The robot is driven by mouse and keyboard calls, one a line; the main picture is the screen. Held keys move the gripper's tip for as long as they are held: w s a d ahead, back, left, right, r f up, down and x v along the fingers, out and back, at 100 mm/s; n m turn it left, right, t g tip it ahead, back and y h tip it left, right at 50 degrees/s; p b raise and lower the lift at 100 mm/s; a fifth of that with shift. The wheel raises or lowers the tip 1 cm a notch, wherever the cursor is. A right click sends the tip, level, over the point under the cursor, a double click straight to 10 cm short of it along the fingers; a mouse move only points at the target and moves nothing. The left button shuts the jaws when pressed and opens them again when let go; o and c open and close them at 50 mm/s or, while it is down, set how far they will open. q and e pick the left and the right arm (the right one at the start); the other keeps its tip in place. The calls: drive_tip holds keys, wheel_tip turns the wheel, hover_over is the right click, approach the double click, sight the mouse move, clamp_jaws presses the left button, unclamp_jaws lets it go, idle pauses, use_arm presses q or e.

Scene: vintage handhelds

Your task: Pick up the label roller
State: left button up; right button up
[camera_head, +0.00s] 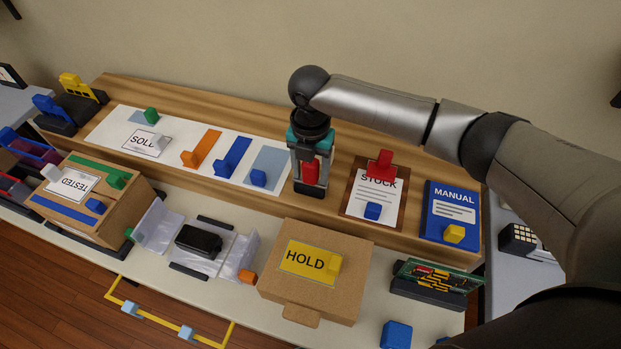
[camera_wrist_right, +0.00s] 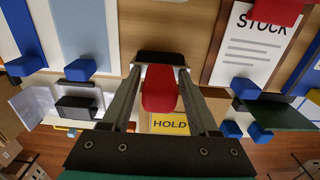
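The label roller appears to be the red-handled piece (camera_head: 310,172) with a black base, standing on the wooden shelf between the blank label sheet and the STOCK card. It also shows in the right wrist view as a red handle (camera_wrist_right: 160,88) with a black part (camera_wrist_right: 160,57) beyond it. My right gripper (camera_head: 309,180) points down over it, one finger on each side. In the wrist view small gaps show between the handle and the fingers, so the gripper looks open around it. The fingertips partly hide the base. My left gripper is not in view.
A white sheet (camera_head: 172,145) with coloured tabs lies left of the roller. The STOCK card (camera_head: 374,200) with red and blue pieces and the blue MANUAL (camera_head: 451,205) are right. The HOLD box (camera_head: 285,285) stands in front, lower down. My right arm crosses the right side.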

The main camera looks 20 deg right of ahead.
clamp_jaws()
drive_tip(key=shift+r, duration=0.15)
idle(0.4)
wheel_tip(320, 180, up, 20)
drive_tip(key=p, duration=0.2)
idle(0.4)
drive_tip(key=shift+c, duration=1.4)
unclamp_jaws()
clamp_jaws()
